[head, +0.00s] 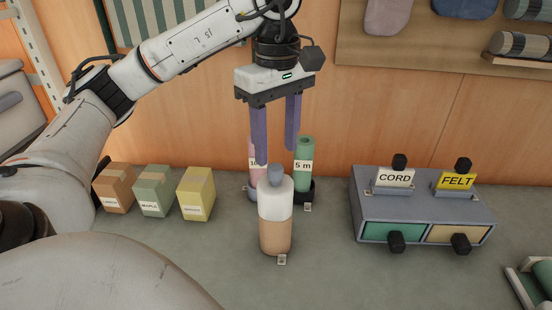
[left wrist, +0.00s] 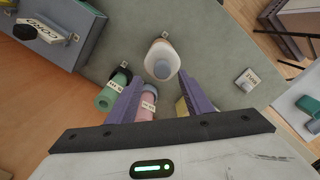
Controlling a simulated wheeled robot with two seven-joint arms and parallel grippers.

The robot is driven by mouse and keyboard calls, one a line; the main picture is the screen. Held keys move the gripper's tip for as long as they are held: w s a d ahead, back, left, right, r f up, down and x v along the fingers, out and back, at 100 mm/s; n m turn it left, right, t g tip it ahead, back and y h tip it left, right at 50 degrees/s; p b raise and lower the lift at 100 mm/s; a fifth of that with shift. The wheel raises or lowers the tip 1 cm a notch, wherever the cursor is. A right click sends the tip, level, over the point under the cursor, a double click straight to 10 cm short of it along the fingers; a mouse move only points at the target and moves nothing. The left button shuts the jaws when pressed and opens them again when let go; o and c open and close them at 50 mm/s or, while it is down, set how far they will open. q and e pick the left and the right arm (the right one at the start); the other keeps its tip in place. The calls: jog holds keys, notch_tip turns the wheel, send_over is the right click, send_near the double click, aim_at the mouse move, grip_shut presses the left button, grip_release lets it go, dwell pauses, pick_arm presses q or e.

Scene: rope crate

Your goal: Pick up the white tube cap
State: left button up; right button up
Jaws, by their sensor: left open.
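A peach-coloured upright tube (head: 275,238) stands on the bench near the middle of the head view. Its upper part is white, apparently the white tube cap (head: 275,205), with a blue-grey knob (head: 275,175) on top. In the left wrist view the white cap (left wrist: 153,53) shows just beyond the fingertips, with the knob in front of it. My left gripper (head: 276,156) points down with two purple fingers. It is open and empty, just above and apparently a little behind the knob, not holding it. My right gripper is not in view.
Behind stand a pink roll (head: 257,150) and a green roll (head: 304,150). Small boxes, brown (head: 115,185), green (head: 152,188) and yellow (head: 195,190), stand at left. A grey drawer unit (head: 430,207) stands at right. A small white labelled item (left wrist: 247,80) shows in the wrist view.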

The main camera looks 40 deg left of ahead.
aim_at(275, 167)
pick_arm(q)
jog(key=f, duration=0.1)
jog(key=f+b, duration=0.1)
jog(key=f, duration=0.2)
jog(key=shift+s+f+b, duration=0.25)
jog(key=shift+f+b, duration=0.1)
jog(key=shift+f, duration=0.55)
grip_shut()
